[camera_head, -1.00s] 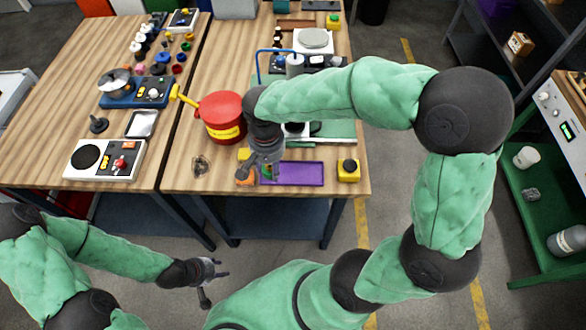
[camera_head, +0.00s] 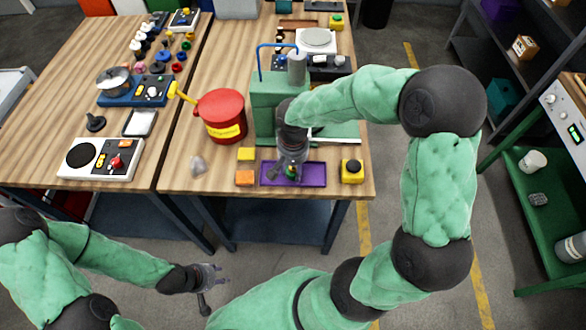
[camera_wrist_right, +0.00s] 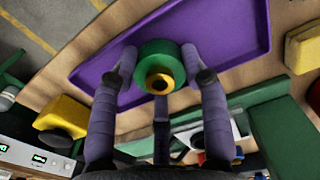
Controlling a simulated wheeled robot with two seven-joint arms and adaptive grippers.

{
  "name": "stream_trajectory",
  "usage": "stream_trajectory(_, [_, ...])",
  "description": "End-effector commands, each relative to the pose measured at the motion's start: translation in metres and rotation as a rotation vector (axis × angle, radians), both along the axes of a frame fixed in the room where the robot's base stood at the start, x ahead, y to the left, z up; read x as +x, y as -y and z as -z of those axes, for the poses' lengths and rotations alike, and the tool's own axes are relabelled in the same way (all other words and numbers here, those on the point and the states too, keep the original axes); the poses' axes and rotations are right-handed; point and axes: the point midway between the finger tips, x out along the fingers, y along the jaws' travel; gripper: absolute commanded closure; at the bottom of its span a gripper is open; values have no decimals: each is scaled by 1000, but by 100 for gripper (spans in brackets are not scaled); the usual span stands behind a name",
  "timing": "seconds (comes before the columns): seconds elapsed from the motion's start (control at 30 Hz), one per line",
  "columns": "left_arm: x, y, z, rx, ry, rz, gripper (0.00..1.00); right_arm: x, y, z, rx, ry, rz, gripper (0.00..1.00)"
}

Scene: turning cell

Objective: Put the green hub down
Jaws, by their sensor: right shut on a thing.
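The green hub (camera_wrist_right: 160,62) is a round green piece with a yellow, dark-holed centre. My right gripper (camera_wrist_right: 165,75) is shut on it, one finger on each side, in the right wrist view. In the head view my right gripper (camera_head: 290,169) is over the purple tray (camera_head: 315,178), and only a small part of the hub (camera_head: 291,171) shows below it. I cannot tell whether the hub touches the tray. My left gripper (camera_head: 209,288) hangs in front of the tables, away from the hub, with its fingers apart and empty.
A yellow block (camera_head: 246,154) and an orange block (camera_head: 244,177) lie left of the tray. A yellow box with a black button (camera_head: 352,171) stands right of it. A green machine (camera_head: 265,100) is behind, and a red canister (camera_head: 222,114) is back left.

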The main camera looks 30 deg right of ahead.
Motion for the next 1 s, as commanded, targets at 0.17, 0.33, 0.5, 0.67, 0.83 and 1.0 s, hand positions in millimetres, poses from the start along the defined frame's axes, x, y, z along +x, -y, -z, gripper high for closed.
stream_trajectory(0.17, [0, 0, -1, 0, 0, 0, 60, 1, 0, -2, -1, 3, 1, 99])
stream_trajectory(0.33, [0, 0, 3, 0, 0, 0, 60, 1, 0, 2, -1, 3, 1, 99])
stream_trajectory(0.5, [0, 0, 1, 0, 0, 0, 60, 1, 0, 1, 0, 2, 0, 44])
stream_trajectory(0.67, [0, 0, 1, 0, 0, 0, 60, 0, 0, 1, 0, 2, 0, 44])
stream_trajectory(0.83, [0, 0, -3, 0, 0, 0, 60, 1, 0, -5, -1, 3, 0, 44])
stream_trajectory(1.0, [0, 0, -12, 0, 0, 0, 60, 2, 1, -33, -1, 8, 1, 44])
